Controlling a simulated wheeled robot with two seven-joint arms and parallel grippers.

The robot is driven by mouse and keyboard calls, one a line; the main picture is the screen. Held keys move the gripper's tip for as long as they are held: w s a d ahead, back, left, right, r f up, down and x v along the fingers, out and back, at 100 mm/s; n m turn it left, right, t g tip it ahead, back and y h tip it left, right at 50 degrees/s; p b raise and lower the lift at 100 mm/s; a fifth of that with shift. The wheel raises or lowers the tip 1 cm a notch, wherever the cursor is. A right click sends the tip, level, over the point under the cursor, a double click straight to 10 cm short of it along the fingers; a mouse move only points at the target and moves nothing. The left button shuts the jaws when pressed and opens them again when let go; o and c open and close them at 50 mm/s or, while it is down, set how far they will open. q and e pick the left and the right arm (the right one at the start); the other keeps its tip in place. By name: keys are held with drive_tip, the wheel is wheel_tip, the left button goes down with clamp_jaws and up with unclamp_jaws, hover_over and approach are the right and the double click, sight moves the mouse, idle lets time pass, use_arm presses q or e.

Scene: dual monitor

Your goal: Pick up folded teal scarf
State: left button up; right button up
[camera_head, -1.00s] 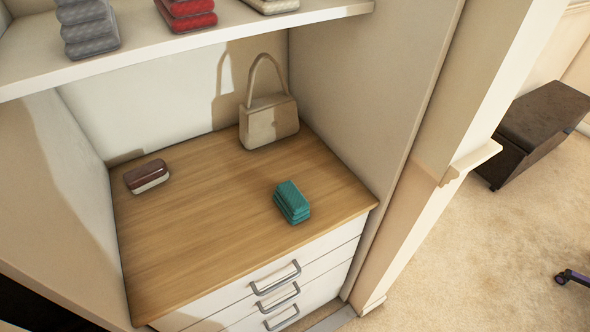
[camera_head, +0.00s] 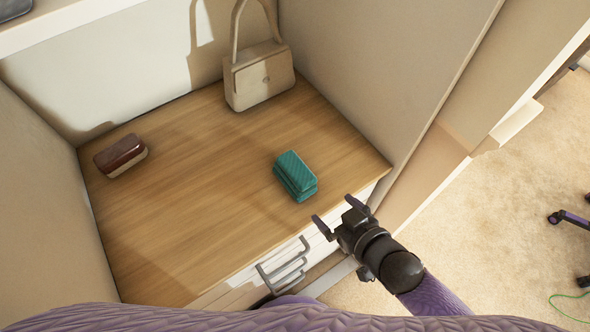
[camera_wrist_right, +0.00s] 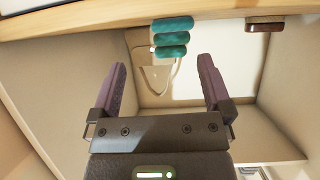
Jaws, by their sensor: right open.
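The folded teal scarf (camera_head: 295,176) lies on the wooden top of the drawer unit, near its right front part. It also shows in the right wrist view (camera_wrist_right: 171,38), at the top middle beyond the fingers. My right gripper (camera_head: 337,212) is open and empty, in front of and to the right of the scarf by the counter's front edge, apart from it. In the right wrist view its two purple fingers (camera_wrist_right: 163,85) are spread wide with nothing between them. My left gripper is not in view.
A beige handbag (camera_head: 260,78) stands at the back of the wooden counter (camera_head: 190,215). A dark red and cream folded item (camera_head: 121,156) lies at the left. Side walls enclose the counter, with a shelf (camera_head: 60,22) above left. Drawer handles (camera_head: 285,266) stick out in front.

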sight(309, 186)
drive_tip(key=shift+w+a+r+y+b, duration=0.2)
drive_tip(key=shift+a+r+y, duration=0.1)
drive_tip(key=shift+a+r, duration=0.3)
drive_tip(key=shift+w+a+r+y+b, duration=0.15)
drive_tip(key=shift+a+r+y, duration=0.15)
drive_tip(key=shift+a+r, duration=0.25)
drive_tip(key=b+x, duration=0.3)
drive_tip(key=x, duration=0.5)
drive_tip(key=shift+w+f+b, duration=0.15)
drive_tip(key=shift+w+b, duration=0.15)
drive_tip(key=shift+w, duration=0.15)
drive_tip(key=shift+c, duration=0.4)
drive_tip(key=c, duration=1)
